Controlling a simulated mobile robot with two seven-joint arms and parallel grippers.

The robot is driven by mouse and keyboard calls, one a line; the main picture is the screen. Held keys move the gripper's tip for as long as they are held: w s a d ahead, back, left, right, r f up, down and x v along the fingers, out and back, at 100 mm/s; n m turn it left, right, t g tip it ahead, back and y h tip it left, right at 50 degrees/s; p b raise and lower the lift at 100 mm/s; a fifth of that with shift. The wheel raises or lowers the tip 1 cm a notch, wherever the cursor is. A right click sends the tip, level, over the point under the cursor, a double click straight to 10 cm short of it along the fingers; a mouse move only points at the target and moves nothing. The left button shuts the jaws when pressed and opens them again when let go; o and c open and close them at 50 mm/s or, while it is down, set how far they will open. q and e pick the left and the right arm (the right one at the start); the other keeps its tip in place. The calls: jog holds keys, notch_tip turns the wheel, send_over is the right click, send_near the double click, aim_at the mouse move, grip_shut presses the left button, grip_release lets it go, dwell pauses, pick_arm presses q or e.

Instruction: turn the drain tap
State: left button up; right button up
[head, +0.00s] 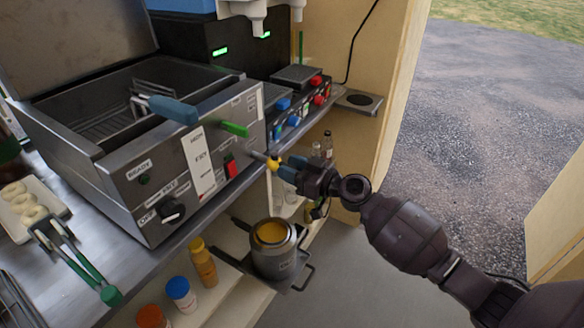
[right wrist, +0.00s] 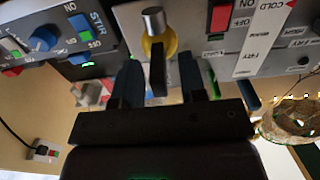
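The drain tap (head: 272,163) is a yellow valve on a short metal pipe at the lower right front of the steel fryer (head: 130,192). In the right wrist view the tap (right wrist: 157,48) has a dark lever hanging down below its yellow body. My right gripper (head: 285,169) is at the tap. Its blue fingers are apart in the right wrist view (right wrist: 161,80), one on each side of the lever, with a visible gap on both sides. The lever's depth between the fingers is hard to judge. My left gripper is not in view.
A pot of yellow liquid (head: 273,234) stands on the lower shelf below the tap. Bottles (head: 203,262) and jars (head: 181,293) stand beside it. Tongs (head: 75,262) and a tray of rings (head: 33,208) lie on the counter left. A basket handle (head: 172,109) projects over the fryer's front.

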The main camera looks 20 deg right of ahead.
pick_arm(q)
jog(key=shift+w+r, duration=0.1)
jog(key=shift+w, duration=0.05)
pick_arm(e)
jog(key=shift+c, duration=0.6)
grip_shut()
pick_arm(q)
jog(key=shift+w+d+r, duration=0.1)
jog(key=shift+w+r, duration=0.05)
